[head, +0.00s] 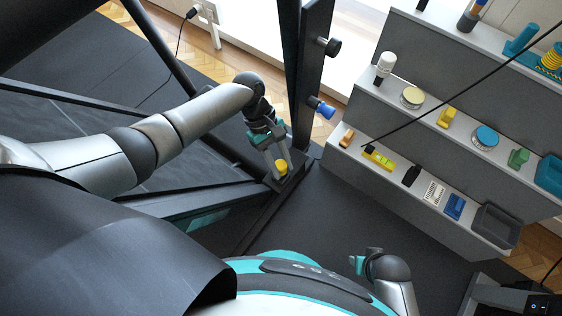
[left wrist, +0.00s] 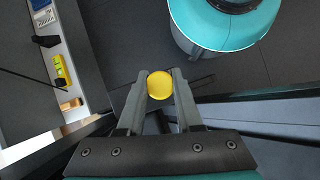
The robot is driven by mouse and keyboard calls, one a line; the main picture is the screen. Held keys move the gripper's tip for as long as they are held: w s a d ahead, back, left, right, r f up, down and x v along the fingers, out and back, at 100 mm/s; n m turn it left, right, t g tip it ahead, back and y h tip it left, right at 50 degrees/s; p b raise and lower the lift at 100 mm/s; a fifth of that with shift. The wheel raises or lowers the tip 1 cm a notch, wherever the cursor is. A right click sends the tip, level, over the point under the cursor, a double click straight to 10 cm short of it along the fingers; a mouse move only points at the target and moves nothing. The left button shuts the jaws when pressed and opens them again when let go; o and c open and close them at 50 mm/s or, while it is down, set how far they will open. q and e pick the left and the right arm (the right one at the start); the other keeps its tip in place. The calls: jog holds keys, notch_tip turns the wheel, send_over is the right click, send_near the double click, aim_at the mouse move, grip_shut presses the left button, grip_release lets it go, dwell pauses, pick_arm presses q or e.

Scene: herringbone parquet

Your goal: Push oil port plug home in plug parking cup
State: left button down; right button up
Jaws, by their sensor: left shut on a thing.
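The yellow oil port plug (head: 281,165) is a small round-topped piece at the tip of my left gripper (head: 277,167). In the left wrist view the plug (left wrist: 160,86) shows as a yellow disc between the two fingertips of my left gripper (left wrist: 160,82), which is shut on it. The plug is over a dark part at the foot of the black frame. I cannot make out the parking cup there, nor whether the plug is seated in it. My right gripper (head: 366,260) is low in the head view, away from the plug; its jaws are unclear.
A black upright post (head: 312,75) with a black knob (head: 330,46) and a blue-handled knob (head: 320,107) stands just behind the left gripper. A stepped grey shelf (head: 440,120) with several small items is to the right. Dark floor (head: 330,220) lies clear in front.

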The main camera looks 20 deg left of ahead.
aim_at(277, 162)
pick_arm(q)
jog(key=shift+f+b, duration=0.7)
jog(key=shift+f, duration=0.8)
jog(key=c, duration=0.5)
grip_release()
